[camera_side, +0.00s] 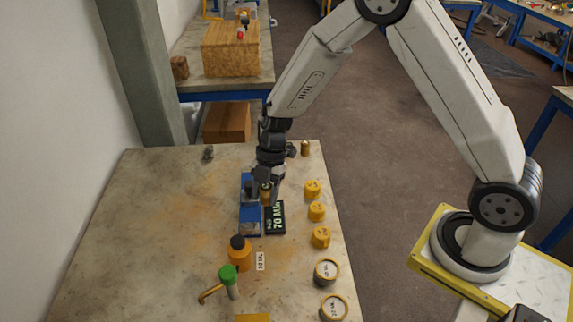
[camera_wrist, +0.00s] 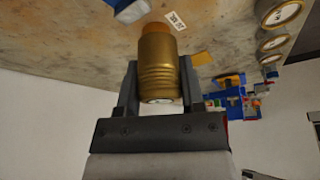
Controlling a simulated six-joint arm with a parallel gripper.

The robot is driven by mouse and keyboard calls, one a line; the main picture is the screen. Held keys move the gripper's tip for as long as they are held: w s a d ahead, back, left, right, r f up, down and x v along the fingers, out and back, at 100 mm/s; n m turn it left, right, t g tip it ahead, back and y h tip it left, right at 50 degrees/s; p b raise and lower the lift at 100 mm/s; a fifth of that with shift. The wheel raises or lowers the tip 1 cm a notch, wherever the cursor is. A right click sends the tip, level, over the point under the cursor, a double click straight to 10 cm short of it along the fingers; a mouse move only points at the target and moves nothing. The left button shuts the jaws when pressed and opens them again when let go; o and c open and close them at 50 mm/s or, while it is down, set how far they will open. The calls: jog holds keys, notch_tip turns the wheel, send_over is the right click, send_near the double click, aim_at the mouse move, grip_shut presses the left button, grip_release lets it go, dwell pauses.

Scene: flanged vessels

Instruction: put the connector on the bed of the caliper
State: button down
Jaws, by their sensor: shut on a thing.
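The connector (camera_wrist: 158,60) is a ribbed brass cylinder. In the wrist view my gripper (camera_wrist: 159,85) is shut on it, one finger on each side. In the side view my gripper (camera_side: 265,186) points down, with the brass connector (camera_side: 265,196) at its tips. The caliper (camera_side: 250,222) is a blue body with a dark post and a black display (camera_side: 275,219) reading about 70 MM. The connector appears over or beside the caliper's bed and partly covers it. I cannot tell whether they touch. A blue edge (camera_wrist: 130,9) shows at the top of the wrist view.
Yellow caps (camera_side: 316,211) and round white-faced pieces (camera_side: 327,271) line the table's right side. An orange bottle (camera_side: 239,254), a green-capped tube (camera_side: 229,283) and a bent brass pipe (camera_side: 210,292) stand nearer. A brass fitting (camera_side: 305,148) is behind. The table's left is clear.

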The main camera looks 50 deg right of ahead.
send_over(249, 218)
jog(key=shift+s+f, duration=0.15)
jog(key=shift+f, duration=1.3)
jog(key=shift+s+f, duration=0.1)
jog(key=shift+f, duration=1.35)
jog(key=shift+w+f, duration=0.25)
jog(key=shift+f, duration=1.6)
jog(key=shift+f, duration=0.1)
jog(key=shift+c, duration=2.4)
grip_release()
